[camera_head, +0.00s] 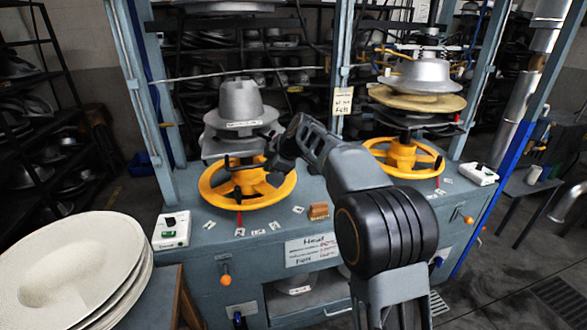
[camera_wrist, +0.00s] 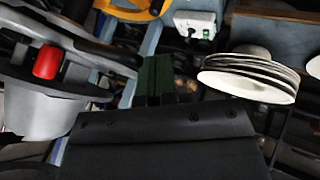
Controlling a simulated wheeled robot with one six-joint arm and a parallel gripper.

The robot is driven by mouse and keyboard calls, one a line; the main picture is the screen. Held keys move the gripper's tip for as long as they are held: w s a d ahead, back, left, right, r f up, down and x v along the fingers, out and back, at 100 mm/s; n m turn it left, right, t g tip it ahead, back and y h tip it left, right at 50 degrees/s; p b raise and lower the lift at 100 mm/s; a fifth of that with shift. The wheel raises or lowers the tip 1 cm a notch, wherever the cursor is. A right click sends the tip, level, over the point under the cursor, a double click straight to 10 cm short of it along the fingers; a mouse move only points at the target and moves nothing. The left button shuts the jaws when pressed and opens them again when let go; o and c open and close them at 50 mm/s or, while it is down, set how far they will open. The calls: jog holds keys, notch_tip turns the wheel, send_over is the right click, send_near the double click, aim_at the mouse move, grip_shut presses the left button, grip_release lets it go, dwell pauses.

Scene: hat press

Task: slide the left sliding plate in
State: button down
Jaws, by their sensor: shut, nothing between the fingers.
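The left sliding plate (camera_head: 213,146) is a grey plate under the grey hat form (camera_head: 240,102) at the left press station, above a yellow wheel (camera_head: 222,199). My gripper (camera_head: 275,166) is close to the right side of this plate and over the wheel, partly hidden by my wrist. In the wrist view, my shut, empty fingers (camera_wrist: 154,80) are at the middle. A grey plate (camera_wrist: 92,45) with a red knob (camera_wrist: 47,62) and a grey form (camera_wrist: 40,112) are left of them. I cannot tell whether the fingers touch the plate.
White felt hats (camera_head: 75,265) are stacked at the front left; they also show in the wrist view (camera_wrist: 248,72). A switch box (camera_head: 172,229) stands on the bench corner. The right station (camera_head: 420,90) holds another form. A blue post (camera_head: 153,95) stands left of the plate.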

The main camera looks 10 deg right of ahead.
jog(key=w+p, duration=0.1)
jog(key=w, duration=0.2)
jog(key=shift+w+a, duration=0.1)
jog(key=shift+w, duration=0.05)
jog(key=shift+r, duration=0.1)
jog(key=shift+w+r, duration=0.1)
